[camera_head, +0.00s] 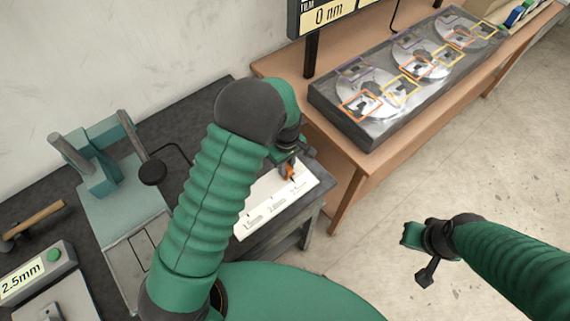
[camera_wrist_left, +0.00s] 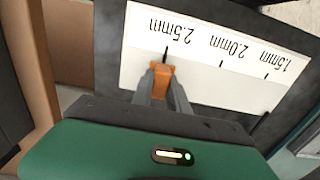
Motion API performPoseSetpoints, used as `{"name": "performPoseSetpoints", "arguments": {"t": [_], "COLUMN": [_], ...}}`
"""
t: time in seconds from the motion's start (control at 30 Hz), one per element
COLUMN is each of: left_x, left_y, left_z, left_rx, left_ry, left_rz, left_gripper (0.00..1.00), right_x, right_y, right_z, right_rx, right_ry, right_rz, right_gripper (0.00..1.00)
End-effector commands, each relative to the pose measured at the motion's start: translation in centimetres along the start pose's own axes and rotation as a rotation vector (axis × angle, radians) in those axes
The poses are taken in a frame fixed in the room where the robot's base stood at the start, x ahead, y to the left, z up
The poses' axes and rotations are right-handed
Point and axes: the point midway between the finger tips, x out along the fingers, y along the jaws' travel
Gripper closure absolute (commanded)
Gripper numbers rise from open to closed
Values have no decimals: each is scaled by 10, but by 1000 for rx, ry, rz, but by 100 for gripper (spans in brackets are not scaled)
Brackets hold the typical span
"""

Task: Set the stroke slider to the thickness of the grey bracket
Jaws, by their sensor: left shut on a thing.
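The orange stroke slider (camera_head: 289,172) is on a white scale plate (camera_head: 262,212) on the dark bench. In the left wrist view the slider (camera_wrist_left: 161,72) stands just at the foot of the 2.5mm tick, nearly in line with it; the 2.0mm and 1.5mm ticks are to its right. My left gripper (camera_head: 288,163) is shut on the slider; its fingers (camera_wrist_left: 160,92) show in the wrist view. A gauge (camera_head: 38,270) at lower left displays 2.5mm. A small grey piece (camera_head: 50,313) below it may be the grey bracket. My right gripper (camera_head: 426,262) hangs clear over the floor.
A teal vise-like fixture (camera_head: 98,165) with a black knob (camera_head: 152,173) stands on the bench at left, beside a wooden-handled tool (camera_head: 38,218). A wooden table (camera_head: 350,165) at right carries a dark tray (camera_head: 365,140) with disc parts, under a screen (camera_head: 325,16) reading 0 nm.

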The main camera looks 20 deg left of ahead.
Motion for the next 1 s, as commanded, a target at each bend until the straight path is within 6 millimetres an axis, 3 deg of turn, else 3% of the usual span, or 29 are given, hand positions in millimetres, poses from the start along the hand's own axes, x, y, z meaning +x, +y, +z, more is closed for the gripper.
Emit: {"name": "performPoseSetpoints", "arguments": {"t": [0.07,0.1,0.27,0.57,0.67,0.77,1.0], "left_x": [-1,-1,-1,-2,-10,-30,-101], "left_y": [2,3,2,0,1,2,4], "left_z": [0,0,-2,-5,-4,-4,0], "left_rx": [2,2,1,0,0,1,2], "left_ry": [4,5,6,6,7,10,10], "left_rz": [3,4,4,4,6,8,8], "left_gripper": [100,79,58,58,58,58,58], "right_x": [0,0,0,0,1,4,9], "right_y": [0,0,0,0,0,0,0], "right_z": [0,0,0,0,0,1,2], "right_rx": [0,1,1,1,1,1,1], "right_ry": [0,0,0,0,0,0,0], "right_rz": [0,0,0,0,0,0,0], "right_gripper": [100,100,100,100,100,100,100]}}
